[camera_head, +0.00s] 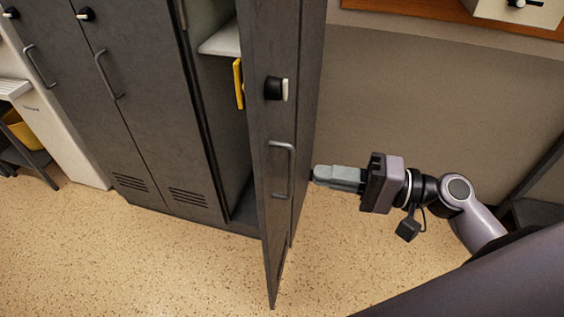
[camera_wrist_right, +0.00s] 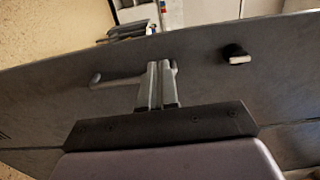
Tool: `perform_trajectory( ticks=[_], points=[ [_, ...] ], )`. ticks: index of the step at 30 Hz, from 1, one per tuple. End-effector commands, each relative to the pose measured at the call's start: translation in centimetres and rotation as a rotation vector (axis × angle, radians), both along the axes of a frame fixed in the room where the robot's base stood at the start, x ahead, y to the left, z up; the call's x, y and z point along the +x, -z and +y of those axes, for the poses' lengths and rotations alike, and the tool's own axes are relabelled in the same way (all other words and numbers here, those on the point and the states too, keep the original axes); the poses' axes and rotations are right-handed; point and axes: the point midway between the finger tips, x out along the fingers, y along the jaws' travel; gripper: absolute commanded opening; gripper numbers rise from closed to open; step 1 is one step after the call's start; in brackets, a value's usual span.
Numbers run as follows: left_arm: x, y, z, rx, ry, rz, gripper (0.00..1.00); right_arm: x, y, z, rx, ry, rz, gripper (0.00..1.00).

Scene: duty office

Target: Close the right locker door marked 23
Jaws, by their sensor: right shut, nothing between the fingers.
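The dark grey locker door (camera_head: 262,133) at the right stands open, swung out from its compartment. No number is legible on it. It has a grey bar handle (camera_head: 291,170) and a black and white knob (camera_head: 276,89). My right gripper (camera_head: 314,175) is to the right of the door at handle height, its shut, empty fingers pointing at the door. In the right wrist view the door (camera_wrist_right: 60,95) spans the picture; the fingers (camera_wrist_right: 157,68) overlap the handle (camera_wrist_right: 110,80), left of the knob (camera_wrist_right: 236,55). I cannot tell whether they touch the door. My left gripper is out of view.
The open compartment shows a pale shelf (camera_head: 222,40) and a yellow item (camera_head: 239,83). Closed locker doors (camera_head: 135,85) stand to the left. Speckled floor (camera_head: 190,265) in front is clear. A beige wall (camera_head: 425,85) is behind my right arm.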

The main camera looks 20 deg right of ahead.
Motion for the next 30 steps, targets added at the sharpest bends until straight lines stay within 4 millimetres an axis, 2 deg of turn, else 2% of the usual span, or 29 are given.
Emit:
perform_trajectory(
  ticks=[9, 15, 30],
  points=[
    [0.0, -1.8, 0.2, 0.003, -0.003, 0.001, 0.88, 2.9, -0.4, 4.6, 0.003, 0.001, -0.001, 0.00],
    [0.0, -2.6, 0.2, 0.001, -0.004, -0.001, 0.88, 4.0, -0.2, 6.5, 0.001, 0.001, -0.001, 0.00],
    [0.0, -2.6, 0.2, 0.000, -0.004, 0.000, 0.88, 4.3, 0.0, 7.0, -0.001, 0.002, 0.001, 0.00]
  ],
)
